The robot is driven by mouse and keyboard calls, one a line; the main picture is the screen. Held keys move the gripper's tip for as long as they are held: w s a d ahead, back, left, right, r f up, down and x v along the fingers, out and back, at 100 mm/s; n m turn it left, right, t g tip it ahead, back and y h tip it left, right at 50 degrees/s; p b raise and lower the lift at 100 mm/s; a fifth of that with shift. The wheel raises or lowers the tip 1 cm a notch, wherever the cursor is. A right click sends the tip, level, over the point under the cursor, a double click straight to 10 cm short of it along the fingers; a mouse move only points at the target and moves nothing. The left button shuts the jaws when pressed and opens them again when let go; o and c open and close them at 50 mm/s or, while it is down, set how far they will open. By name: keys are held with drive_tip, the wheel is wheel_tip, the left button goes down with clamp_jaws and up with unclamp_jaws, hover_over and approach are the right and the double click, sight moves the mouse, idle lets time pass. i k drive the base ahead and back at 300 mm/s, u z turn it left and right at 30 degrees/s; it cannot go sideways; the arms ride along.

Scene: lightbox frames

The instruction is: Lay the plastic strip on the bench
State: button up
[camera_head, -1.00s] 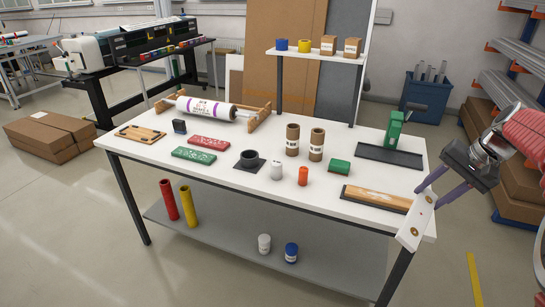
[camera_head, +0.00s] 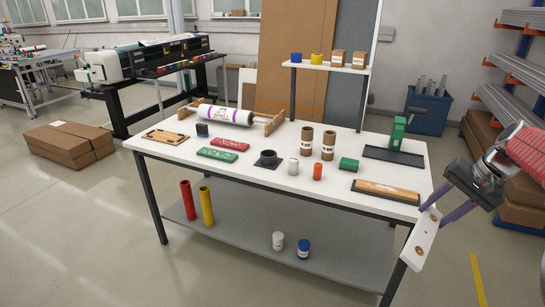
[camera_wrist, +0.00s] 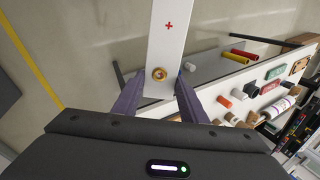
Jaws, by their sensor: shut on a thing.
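The plastic strip (camera_head: 420,241) is white, flat and narrow, with brass eyelets. My gripper (camera_head: 438,212) is shut on it by one end, and the strip hangs tilted in the air beside the bench's right front corner. In the wrist view the strip (camera_wrist: 168,45) runs up and away from between my dark fingers (camera_wrist: 159,100), showing a red cross and one eyelet. The bench (camera_head: 335,190) has a white top, dark legs and a grey lower shelf. The strip overlaps the bench's corner leg in the head view; no contact is visible.
On the bench, a wooden-handled squeegee (camera_head: 385,191) lies nearest my gripper. A bare strip runs along the front edge.

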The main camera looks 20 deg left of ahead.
sight(393, 173)
drive_tip(key=z, duration=1.15)
drive_tip(key=i, duration=2.15)
drive_tip(key=u, duration=0.35)
